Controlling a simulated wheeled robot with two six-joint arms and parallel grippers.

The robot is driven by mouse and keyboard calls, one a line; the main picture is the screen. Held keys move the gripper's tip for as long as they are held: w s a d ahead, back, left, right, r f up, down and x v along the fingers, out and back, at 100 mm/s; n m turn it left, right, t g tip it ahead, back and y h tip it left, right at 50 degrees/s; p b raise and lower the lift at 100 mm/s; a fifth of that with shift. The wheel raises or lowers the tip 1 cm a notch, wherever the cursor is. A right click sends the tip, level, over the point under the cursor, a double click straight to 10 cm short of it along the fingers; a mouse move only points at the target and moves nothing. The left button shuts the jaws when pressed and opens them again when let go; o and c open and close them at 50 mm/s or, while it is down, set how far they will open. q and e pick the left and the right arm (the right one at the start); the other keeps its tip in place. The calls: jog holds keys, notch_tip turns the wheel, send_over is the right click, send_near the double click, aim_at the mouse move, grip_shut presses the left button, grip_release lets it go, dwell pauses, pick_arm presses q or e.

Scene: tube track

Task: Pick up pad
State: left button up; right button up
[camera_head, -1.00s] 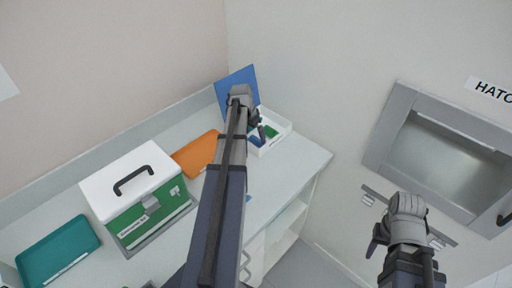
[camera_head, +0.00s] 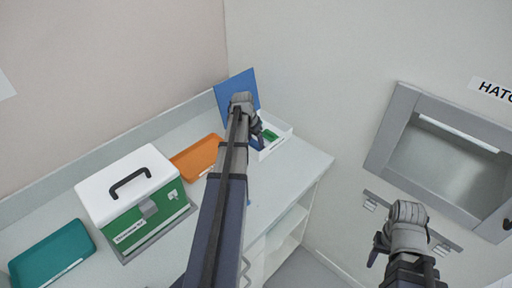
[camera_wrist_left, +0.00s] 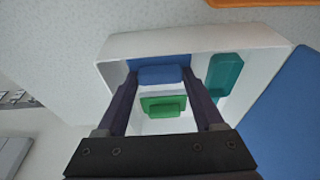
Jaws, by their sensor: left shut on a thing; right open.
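A blue pad (camera_wrist_left: 162,74) shows between the fingers of my left gripper (camera_wrist_left: 160,82) in the left wrist view. My left gripper is shut on it, over the open white box (camera_wrist_left: 250,42). A green pad (camera_wrist_left: 162,105) lies in the box beyond the fingers, and a teal one (camera_wrist_left: 223,74) lies by the box's right wall. In the head view my left gripper (camera_head: 258,138) reaches into the white box (camera_head: 282,139) and partly hides what is inside. My right gripper (camera_head: 379,249) is open and empty, away from the counter.
The box's blue lid (camera_head: 236,90) stands up behind it. An orange tray (camera_head: 197,157), a green case with a white top (camera_head: 146,206) and a teal tray (camera_head: 52,254) stand along the counter. A wall hatch (camera_head: 440,160) is at the right.

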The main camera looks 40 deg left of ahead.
aim_at(255, 142)
pick_arm(q)
jog(key=c, duration=0.3)
jog(key=shift+r, duration=0.1)
jog(key=shift+c, duration=0.2)
notch_tip(255, 142, up, 10)
jog(key=p, duration=1)
